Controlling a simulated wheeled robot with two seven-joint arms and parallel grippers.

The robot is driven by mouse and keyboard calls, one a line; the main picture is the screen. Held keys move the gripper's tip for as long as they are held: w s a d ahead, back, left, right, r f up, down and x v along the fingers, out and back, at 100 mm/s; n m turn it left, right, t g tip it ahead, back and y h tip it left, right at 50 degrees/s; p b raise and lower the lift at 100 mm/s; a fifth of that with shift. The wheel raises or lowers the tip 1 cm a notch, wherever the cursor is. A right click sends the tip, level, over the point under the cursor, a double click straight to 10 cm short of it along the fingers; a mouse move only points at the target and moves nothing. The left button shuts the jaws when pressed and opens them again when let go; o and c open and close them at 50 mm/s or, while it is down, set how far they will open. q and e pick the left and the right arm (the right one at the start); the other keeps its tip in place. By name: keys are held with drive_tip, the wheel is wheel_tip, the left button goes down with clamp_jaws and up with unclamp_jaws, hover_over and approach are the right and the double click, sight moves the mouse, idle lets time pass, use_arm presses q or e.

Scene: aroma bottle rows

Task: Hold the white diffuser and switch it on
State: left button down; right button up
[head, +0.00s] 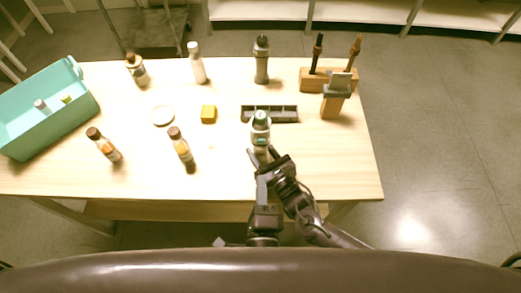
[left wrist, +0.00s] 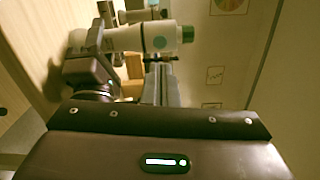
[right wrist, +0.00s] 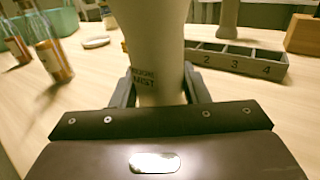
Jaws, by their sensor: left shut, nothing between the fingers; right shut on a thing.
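The white diffuser (head: 260,142) is upright near the front of the table, with a green top. My right gripper (right wrist: 159,92) is shut around its lower body, below printed lettering. In the left wrist view, the diffuser (left wrist: 118,38) lies sideways because that view is rolled, and a round teal button (left wrist: 160,42) shows on its side. My left gripper (head: 261,170) is shut and empty in front of the diffuser. Its fingertips (left wrist: 158,64) point at the button from very close; I cannot tell if they touch. The diffuser's base is partly hidden.
A grey tray (right wrist: 238,61) with numbered slots lies behind the diffuser. Bottles, a yellow block (head: 208,114) and a white dish (head: 163,115) stand to the left. A teal crate (head: 50,125) is at the far left. A wooden stand (head: 315,80) is at the right. The right front table is clear.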

sight(261, 141)
use_arm(q)
drive_tip(key=w+a+m+g+h, duration=0.1)
drive_tip(key=w+m+g+h, duration=0.3)
drive_tip(key=w+m+h, duration=0.4)
drive_tip(key=shift+w+a+m+g+h, duration=0.2)
drive_tip(key=shift+m+g+h, duration=0.2)
drive_tip(key=shift+m+h, duration=2.85)
drive_tip(key=shift+m+y, duration=0.45)
